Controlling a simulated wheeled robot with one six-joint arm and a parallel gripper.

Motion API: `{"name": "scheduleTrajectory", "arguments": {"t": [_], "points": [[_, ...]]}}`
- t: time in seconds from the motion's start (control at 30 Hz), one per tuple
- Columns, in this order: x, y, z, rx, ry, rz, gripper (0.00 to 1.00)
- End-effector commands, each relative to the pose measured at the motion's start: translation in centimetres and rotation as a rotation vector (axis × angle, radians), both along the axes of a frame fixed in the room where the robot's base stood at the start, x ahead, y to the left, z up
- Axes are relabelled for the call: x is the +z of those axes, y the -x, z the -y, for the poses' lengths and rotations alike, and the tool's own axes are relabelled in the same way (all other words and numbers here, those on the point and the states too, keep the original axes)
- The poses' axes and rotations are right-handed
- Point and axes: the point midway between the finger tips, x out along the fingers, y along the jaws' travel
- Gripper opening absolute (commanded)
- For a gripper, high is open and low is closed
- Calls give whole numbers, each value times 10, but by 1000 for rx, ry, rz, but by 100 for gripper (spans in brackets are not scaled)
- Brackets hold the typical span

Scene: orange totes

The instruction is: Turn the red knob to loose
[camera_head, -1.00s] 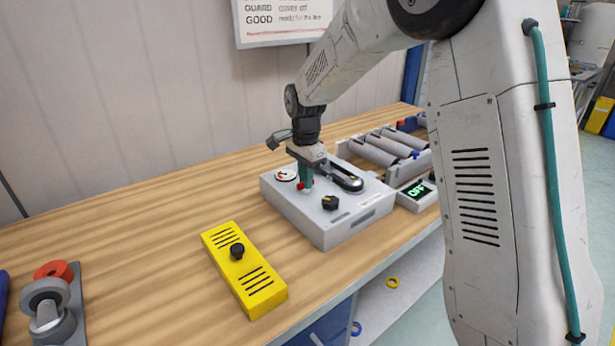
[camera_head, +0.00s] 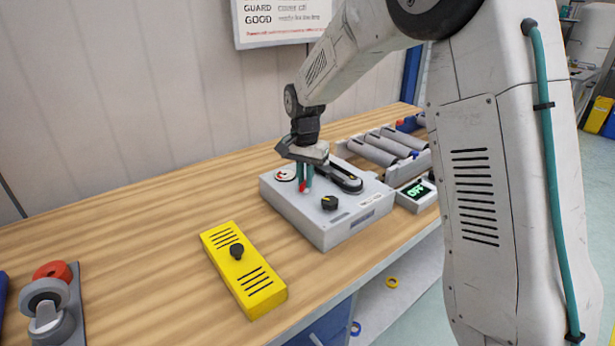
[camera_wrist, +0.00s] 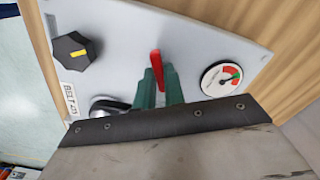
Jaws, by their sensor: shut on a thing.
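The red knob (camera_head: 302,187) is on top of the grey box (camera_head: 325,235), at the belt's left end. It shows as a narrow red bar in the wrist view (camera_wrist: 156,62). My gripper (camera_head: 305,178) points down with its teal fingers on either side of the knob, shut on it. The fingers (camera_wrist: 160,84) hide part of the knob in the wrist view. A round gauge (camera_wrist: 221,78) with red and green zones sits beside the knob; its needle is near the green part. The black belt (camera_head: 345,181) runs right of my gripper, partly hidden.
A black knob with a yellow mark (camera_head: 330,202) is at the box's front. A yellow slotted cover (camera_head: 246,276) lies on the bench in front. A display reading OFF (camera_head: 417,190) and grey rollers (camera_head: 373,150) stand right. The bench's left middle is clear.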

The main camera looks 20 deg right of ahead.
Motion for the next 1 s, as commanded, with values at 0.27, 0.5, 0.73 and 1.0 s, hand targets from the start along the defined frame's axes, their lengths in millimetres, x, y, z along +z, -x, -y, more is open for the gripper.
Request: {"name": "scheduleTrajectory", "arguments": {"t": [0.27, 0.5, 0.73, 1.0], "points": [[2, -3, -1, 262, -1, 10, 0], [3, -3, -1, 490, -1, 11, 0], [3, -3, -1, 704, 0, 11, 0], [3, -3, -1, 914, 1, 11, 0]]}}
